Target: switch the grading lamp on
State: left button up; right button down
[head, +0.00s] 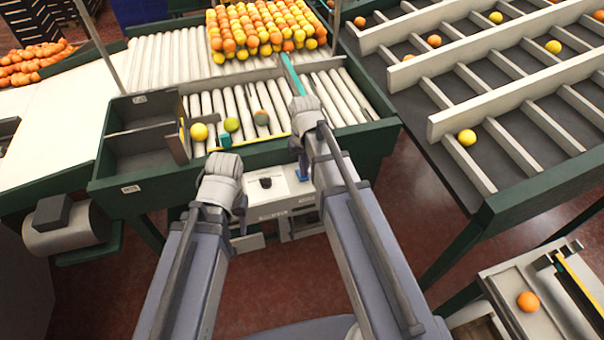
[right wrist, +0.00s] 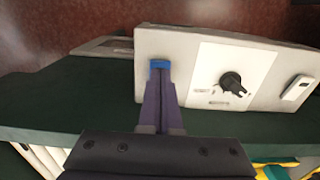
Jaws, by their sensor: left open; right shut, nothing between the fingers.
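A pale control panel (head: 283,190) sits on the front of the sorting table and also shows in the right wrist view (right wrist: 205,60). It carries a black rotary knob (head: 266,182), seen close in the right wrist view (right wrist: 232,83), and a white switch-like piece (right wrist: 298,88). My right gripper (right wrist: 160,68) is shut and empty, pointing at the panel beside the knob. A blue piece (head: 303,175) shows at its fingertips; I cannot tell whether it is part of the panel, or whether they touch. My left gripper (head: 239,206) is open near the panel's left side; its fingers are mostly hidden. I cannot identify the lamp.
Rollers (head: 325,95) above the panel hold several loose fruits, with a large batch (head: 265,28) behind. A grey divided bin (head: 142,145) is at left. A slatted grading table (head: 455,170) stands at right. An orange (head: 528,301) lies on a small stand at lower right.

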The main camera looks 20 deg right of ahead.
aim_at(303, 178)
jog(key=shift+f+b, duration=0.9)
dwell(0.3)
jog(key=shift+r, duration=0.1)
notch_tip(303, 178, up, 7)
jog(key=p, duration=0.7)
jog(key=shift+s+a+f, duration=0.15)
jog(key=shift+f, duration=0.15)
jog(key=s+a+f+n+h+b, duration=0.1)
jog(key=s+a+f+n+b, duration=0.2)
jog(key=s+a+f+b, duration=0.7)
jog(key=s+f+b, duration=0.2)
jog(key=s+b, duration=0.1)
jog(key=s, duration=0.1)
jog(key=shift+f, duration=0.3)
